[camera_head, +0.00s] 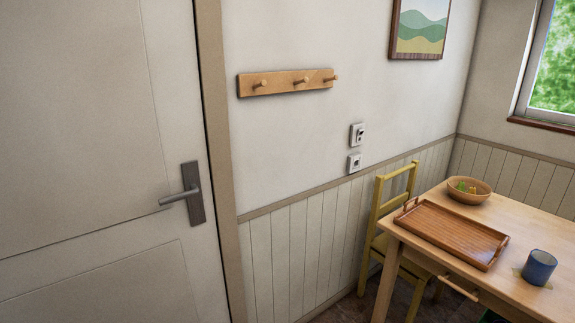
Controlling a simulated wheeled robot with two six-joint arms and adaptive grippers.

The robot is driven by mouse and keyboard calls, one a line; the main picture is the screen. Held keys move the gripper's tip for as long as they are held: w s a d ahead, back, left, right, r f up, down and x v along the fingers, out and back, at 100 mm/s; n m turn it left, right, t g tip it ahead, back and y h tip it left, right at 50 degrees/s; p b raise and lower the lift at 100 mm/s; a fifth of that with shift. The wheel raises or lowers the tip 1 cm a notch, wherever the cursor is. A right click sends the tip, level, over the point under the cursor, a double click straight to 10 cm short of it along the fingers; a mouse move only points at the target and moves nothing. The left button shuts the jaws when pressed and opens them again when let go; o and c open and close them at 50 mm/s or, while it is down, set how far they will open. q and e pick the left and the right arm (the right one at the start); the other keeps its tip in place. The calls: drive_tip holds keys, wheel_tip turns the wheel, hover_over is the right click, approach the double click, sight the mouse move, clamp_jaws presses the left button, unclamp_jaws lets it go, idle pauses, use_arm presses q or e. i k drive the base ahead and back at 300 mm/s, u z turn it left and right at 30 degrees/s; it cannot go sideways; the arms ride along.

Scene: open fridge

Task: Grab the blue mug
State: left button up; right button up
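The blue mug (539,268) stands upright on the wooden table (420,233), near the right side of the view. It is to the right of a brown wooden tray and apart from it. A small pale patch shows on the table top beside the mug's base. I cannot make out the mug's handle clearly. Neither of my grippers is in view.
The wooden tray (455,234) lies on the table, with a bowl (468,191) holding small yellow and green items behind it. A yellow chair (382,205) stands at the table's left. A closed door (100,150) with a handle (190,194) fills the left.

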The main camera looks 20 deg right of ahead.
sight(540, 265)
drive_tip(key=z, duration=0.55)
drive_tip(key=i, duration=0.85)
drive_tip(key=z, duration=1.8)
drive_tip(key=i, duration=1.1)
drive_tip(key=z, duration=0.75)
